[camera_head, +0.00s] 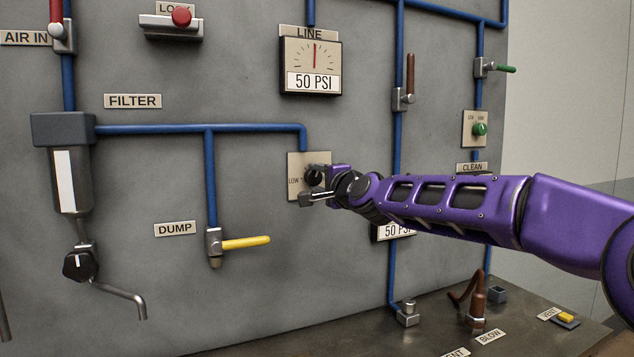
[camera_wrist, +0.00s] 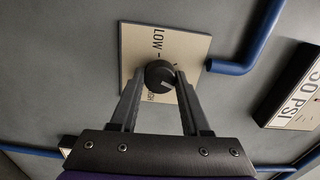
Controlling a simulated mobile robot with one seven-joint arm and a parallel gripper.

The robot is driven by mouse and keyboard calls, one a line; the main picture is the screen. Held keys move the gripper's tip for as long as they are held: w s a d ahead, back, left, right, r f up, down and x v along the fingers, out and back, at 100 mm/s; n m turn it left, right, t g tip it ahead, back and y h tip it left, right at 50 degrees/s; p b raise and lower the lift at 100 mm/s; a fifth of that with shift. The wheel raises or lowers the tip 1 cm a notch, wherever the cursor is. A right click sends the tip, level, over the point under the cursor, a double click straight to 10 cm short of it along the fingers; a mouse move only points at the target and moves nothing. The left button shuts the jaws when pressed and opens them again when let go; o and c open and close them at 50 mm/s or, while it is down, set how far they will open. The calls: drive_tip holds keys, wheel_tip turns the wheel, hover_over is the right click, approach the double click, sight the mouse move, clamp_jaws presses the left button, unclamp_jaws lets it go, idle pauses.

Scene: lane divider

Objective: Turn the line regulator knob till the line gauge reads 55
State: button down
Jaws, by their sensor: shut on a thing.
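The line gauge (camera_head: 311,62) at the top of the panel, under the LINE label, has a red needle pointing straight up and reads 50 PSI. The line regulator knob (camera_head: 315,177) is black and sits on a pale plate (camera_head: 294,163) marked LOW. In the wrist view the knob (camera_wrist: 159,74) lies between the two fingertips of my gripper (camera_wrist: 160,82). My gripper (camera_head: 318,189) is shut on the knob. Part of the plate's lettering is hidden behind the fingers and the knob.
A yellow DUMP lever (camera_head: 245,242) is at lower left of the knob. A black filter drain knob (camera_head: 80,265) is farther left. A brown lever valve (camera_head: 410,75) and a green knob (camera_head: 480,129) are to the right. My forearm partly covers a lower 50 PSI gauge (camera_head: 395,232).

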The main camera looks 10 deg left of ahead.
drive_tip(key=shift+r, duration=0.1)
drive_tip(key=shift+c, duration=1.9)
unclamp_jaws()
drive_tip(key=shift+d, duration=0.1)
drive_tip(key=shift+s+d, duration=0.4)
drive_tip(key=shift+s, duration=0.05)
drive_tip(key=v, duration=1.6)
drive_tip(key=shift+s, duration=0.2)
